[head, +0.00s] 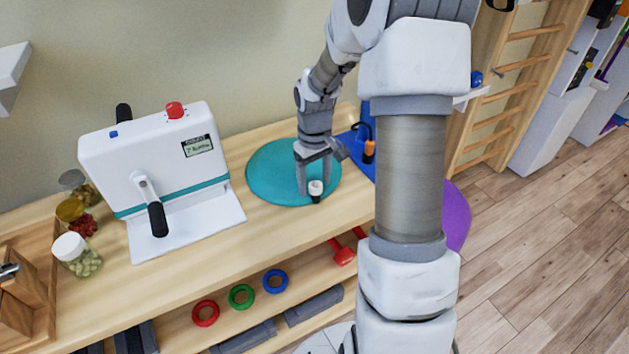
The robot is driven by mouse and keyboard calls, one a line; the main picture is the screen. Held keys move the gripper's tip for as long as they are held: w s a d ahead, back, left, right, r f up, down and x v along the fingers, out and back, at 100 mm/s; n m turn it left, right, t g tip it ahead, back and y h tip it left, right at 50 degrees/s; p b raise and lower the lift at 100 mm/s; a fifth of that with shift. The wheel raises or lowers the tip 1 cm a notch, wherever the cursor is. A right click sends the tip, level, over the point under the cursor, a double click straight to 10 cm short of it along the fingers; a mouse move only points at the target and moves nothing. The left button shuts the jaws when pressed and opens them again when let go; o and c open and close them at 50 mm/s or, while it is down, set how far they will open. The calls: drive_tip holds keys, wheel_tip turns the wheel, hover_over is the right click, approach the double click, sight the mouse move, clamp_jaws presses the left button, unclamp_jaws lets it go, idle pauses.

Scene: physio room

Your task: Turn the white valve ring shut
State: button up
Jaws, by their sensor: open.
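The white valve ring (316,186) is a small white cap-like piece with a dark end below it. It sits at the front edge of a round teal cushion (268,172) on the wooden bench. My gripper (313,180) points down over the cushion's front right part, fingers apart. One finger is just left of the ring and the other is behind it or to its right. I cannot tell whether either finger touches the ring, or how far the ring is turned.
A blue item with an orange-tipped part (369,150) stands right of the cushion, partly behind my arm. A white machine with a crank (165,160) stands left. Jars (76,254) are farther left. The shelf below holds coloured rings (241,295). A purple ball (457,215) is at right.

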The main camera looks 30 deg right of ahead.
clamp_jaws()
idle(0.3)
drive_tip(key=shift+m, duration=0.3)
drive_tip(key=m, duration=0.4)
drive_tip(key=shift+d, duration=0.1)
drive_tip(key=shift+m, duration=2.3)
